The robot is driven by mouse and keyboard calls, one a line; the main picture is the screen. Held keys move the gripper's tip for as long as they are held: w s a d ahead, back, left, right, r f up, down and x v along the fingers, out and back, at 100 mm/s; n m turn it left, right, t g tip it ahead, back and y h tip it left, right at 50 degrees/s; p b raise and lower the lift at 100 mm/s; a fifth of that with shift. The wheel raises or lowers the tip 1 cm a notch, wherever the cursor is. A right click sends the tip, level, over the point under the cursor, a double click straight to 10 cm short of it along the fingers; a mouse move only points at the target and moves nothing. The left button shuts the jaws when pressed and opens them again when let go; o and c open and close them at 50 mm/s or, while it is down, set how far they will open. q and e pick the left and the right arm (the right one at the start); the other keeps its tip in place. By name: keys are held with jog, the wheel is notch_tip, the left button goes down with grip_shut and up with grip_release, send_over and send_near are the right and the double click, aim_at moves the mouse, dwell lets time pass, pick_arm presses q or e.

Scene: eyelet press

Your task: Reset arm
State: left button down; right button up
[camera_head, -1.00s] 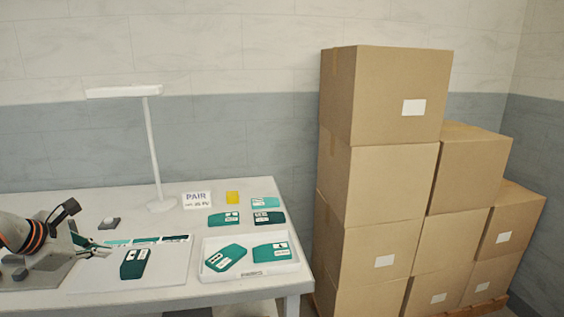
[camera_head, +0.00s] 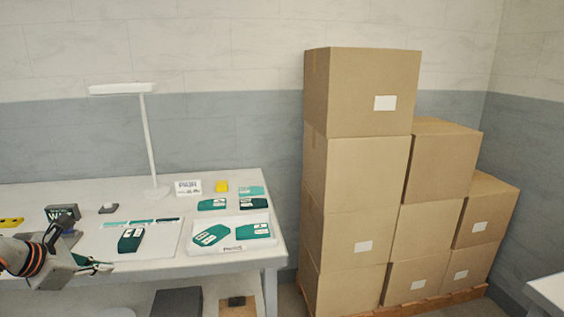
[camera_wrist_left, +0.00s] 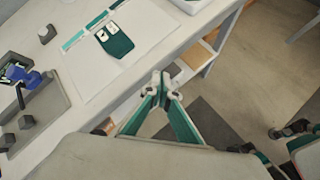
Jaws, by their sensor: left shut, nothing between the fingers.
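My left gripper (camera_head: 100,266) comes in from the left in the head view, in front of the table's front edge. Its fingers are shut with nothing between them. In the left wrist view its fingertips (camera_wrist_left: 161,80) meet beside the table edge, over the floor. A green tag (camera_head: 131,240) lies on the white mat (camera_head: 165,243) behind the gripper, apart from it; the tag also shows in the left wrist view (camera_wrist_left: 115,41). My right gripper is not identifiable in the head view.
A white tray (camera_head: 233,249) with two green tags stands right of the mat. Several other tags, a PAIR sign (camera_head: 188,188), a yellow block (camera_head: 222,186) and a lamp (camera_head: 149,145) are on the table. Cardboard boxes (camera_head: 355,180) are stacked to the right. Open floor lies below the gripper.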

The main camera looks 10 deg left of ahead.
pick_arm(q)
jog(key=s+d+f+n+h, duration=0.1)
jog(key=s+d+f+n, duration=0.25)
jog(key=f+n, duration=0.3)
jog(key=s+d+f+n+t+p, duration=0.1)
jog(key=s+d+f+n, duration=0.25)
jog(key=f+n, duration=0.35)
jog(key=s+d+f+n+h, duration=0.1)
jog(key=s+d+f+n, duration=0.25)
jog(key=f+n, duration=0.35)
jog(key=s+d+f+n, duration=0.5)
jog(key=d+n, duration=0.4)
jog(key=s+d+f+n+y+p, duration=0.1)
jog(key=s+d+f+n, duration=0.4)
jog(key=d+n, duration=0.5)
jog(key=shift+s+f+t, duration=0.3)
jog(key=shift+s, duration=0.3)
pick_arm(e)
jog(key=shift+s+a+f+g, duration=0.2)
jog(key=shift+s+a, duration=0.1)
jog(key=shift+s, duration=0.25)
jog(key=shift+s+a+f+g, duration=0.2)
jog(key=shift+s+a, duration=0.1)
jog(key=shift+s, duration=0.25)
